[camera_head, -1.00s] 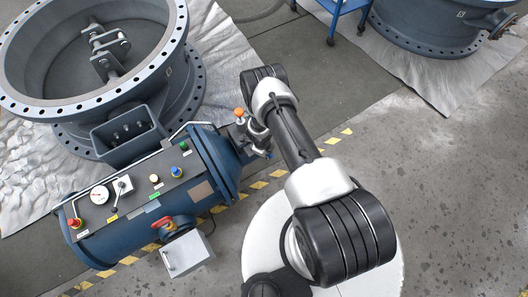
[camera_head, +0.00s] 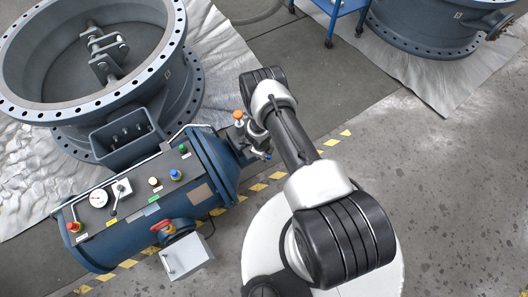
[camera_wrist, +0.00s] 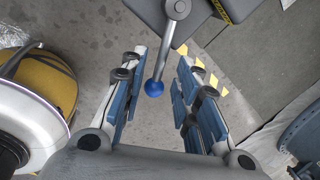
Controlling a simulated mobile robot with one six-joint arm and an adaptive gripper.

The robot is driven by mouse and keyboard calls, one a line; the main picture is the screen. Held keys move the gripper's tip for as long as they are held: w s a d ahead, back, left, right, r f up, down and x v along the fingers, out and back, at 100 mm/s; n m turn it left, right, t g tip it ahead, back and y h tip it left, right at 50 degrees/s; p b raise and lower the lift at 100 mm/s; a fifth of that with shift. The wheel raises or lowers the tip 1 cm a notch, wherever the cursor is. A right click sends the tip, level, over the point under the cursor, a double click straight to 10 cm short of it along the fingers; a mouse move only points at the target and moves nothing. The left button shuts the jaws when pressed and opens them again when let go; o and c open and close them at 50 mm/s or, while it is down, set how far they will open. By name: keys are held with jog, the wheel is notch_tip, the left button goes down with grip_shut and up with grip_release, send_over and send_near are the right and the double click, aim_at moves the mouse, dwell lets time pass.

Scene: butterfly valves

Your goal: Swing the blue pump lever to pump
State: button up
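The blue pump lever shows in the wrist view as a grey rod with a blue ball knob (camera_wrist: 153,88), hanging from a round silver pivot at the top. My gripper (camera_wrist: 163,75) is open, with one blue-padded finger on each side of the knob. The knob lies nearer the left finger, with visible gaps to both fingers. In the head view, a small blue knob (camera_head: 268,156) shows beside my wrist, at the right end of the blue pump cylinder (camera_head: 213,160). My arm hides most of the gripper there.
An orange knob (camera_head: 238,115) stands close to my wrist. The cylinder carries a control panel (camera_head: 128,190) with a gauge and buttons, and a grey box (camera_head: 187,255) in front. A large butterfly valve (camera_head: 100,80) stands behind it. Open floor (camera_head: 455,200) lies to the right.

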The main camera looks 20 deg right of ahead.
notch_tip(320, 180, up, 12)
jog(key=s+a, duration=0.1)
jog(key=shift+s+a+f, duration=0.15)
jog(key=shift+s+a, duration=0.15)
jog(key=shift+a, duration=0.05)
dwell(0.4)
